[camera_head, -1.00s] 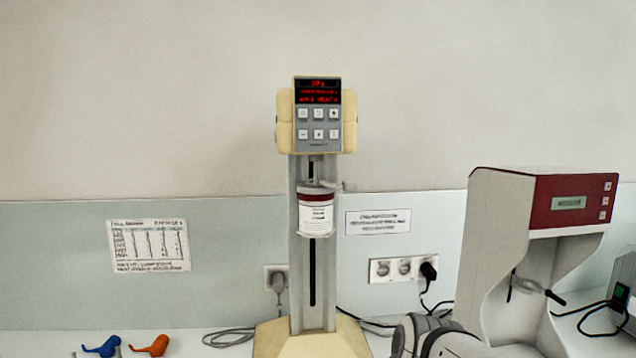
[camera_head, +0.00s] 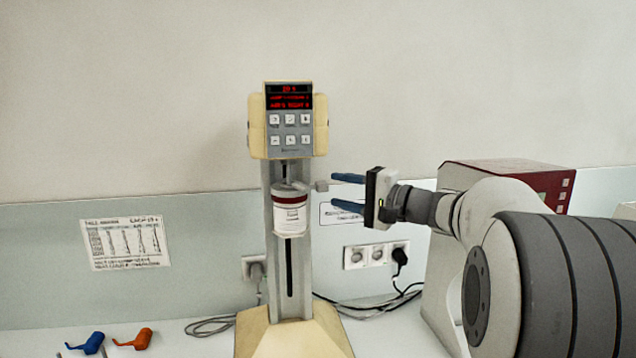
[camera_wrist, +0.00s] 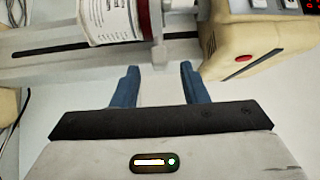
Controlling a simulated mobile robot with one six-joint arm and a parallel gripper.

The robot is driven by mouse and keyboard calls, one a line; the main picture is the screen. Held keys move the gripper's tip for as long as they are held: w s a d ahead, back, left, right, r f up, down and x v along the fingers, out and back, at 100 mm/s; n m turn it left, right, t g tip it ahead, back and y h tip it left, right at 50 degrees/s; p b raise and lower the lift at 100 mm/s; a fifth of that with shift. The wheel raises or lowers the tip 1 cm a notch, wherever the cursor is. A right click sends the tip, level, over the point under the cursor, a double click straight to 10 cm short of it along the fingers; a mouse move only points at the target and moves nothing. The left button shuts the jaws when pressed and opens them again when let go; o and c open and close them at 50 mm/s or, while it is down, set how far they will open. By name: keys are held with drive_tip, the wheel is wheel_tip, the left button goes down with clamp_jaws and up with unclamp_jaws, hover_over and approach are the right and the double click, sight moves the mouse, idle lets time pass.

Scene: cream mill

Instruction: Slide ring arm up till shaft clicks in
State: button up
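The cream mill (camera_head: 290,122) stands upright on the bench, with a cream head, a lit red display and a grey slotted column. A white jar (camera_head: 290,218) with a dark red band sits in the ring arm in front of the column, below the head. The ring arm's grey handle (camera_head: 321,186) sticks out to the right; it also shows in the wrist view (camera_wrist: 159,52). My gripper (camera_head: 348,192) is open, its blue fingers pointing left at the handle. In the wrist view the fingers (camera_wrist: 157,78) are apart, with the handle's end near the gap. The shaft is hidden.
A white and dark red machine (camera_head: 452,250) stands behind my arm at right. A socket strip (camera_head: 376,255) with black cables is on the wall. A blue piece (camera_head: 88,344) and an orange piece (camera_head: 136,339) lie at front left.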

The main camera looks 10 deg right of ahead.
sight(322, 182)
drive_tip(key=p+x, duration=0.1)
drive_tip(key=x, duration=0.4)
drive_tip(key=shift+w+a+p, duration=0.15)
drive_tip(key=shift+a+p, duration=0.05)
drive_tip(key=shift+p, duration=0.1)
clamp_jaws()
